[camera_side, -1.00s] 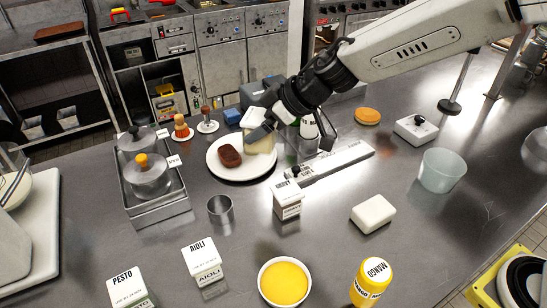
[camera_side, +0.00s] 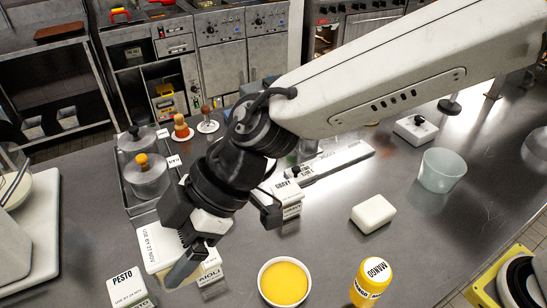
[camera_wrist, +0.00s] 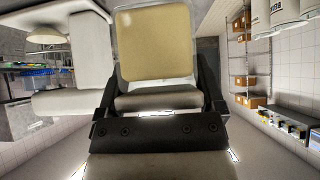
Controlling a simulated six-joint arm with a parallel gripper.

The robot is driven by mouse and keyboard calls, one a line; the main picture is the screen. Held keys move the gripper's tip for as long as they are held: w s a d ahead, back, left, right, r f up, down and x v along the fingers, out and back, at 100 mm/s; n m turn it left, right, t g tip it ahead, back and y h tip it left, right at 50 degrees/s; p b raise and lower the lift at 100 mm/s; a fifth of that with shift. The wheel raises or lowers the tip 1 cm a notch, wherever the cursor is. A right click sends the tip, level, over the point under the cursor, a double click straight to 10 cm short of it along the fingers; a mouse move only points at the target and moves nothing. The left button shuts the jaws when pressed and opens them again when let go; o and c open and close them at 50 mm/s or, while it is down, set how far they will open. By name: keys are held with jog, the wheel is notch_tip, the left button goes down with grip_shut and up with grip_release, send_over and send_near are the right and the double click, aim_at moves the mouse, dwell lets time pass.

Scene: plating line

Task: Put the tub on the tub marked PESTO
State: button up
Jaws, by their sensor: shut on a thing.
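My gripper (camera_side: 182,258) is shut on a pale tub (camera_side: 156,246) and holds it at the lower left of the side view. The tub is tilted, with printed "USE BY" lettering on its side. In the wrist view a cream face of the held tub (camera_wrist: 160,45) fills the space at the gripper. The tub marked PESTO (camera_side: 127,287) stands on the counter at the bottom left, just below the held tub in the picture. Whether the two touch is unclear.
A tub marked AIOLI (camera_side: 211,272) stands right of PESTO, partly hidden by my gripper. A GRAVY tub (camera_side: 291,208) is farther back. A bowl of yellow sauce (camera_side: 284,282), a mango bottle (camera_side: 371,281) and a white block (camera_side: 373,213) stand to the right.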

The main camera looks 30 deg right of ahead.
jog(key=shift+w+a+f, duration=1.95)
jog(key=shift+w+a, duration=0.9)
jog(key=shift+a, duration=0.45)
send_over(126, 286)
jog(key=shift+s+d+f, duration=0.15)
jog(key=shift+f, duration=2.55)
jog(key=shift+f, duration=0.2)
jog(key=shift+w+a+f, duration=0.1)
jog(key=shift+f, duration=0.7)
jog(key=shift+w+a+f, duration=0.1)
jog(key=shift+f, duration=0.7)
jog(key=shift+f, duration=0.15)
jog(key=o, duration=1.3)
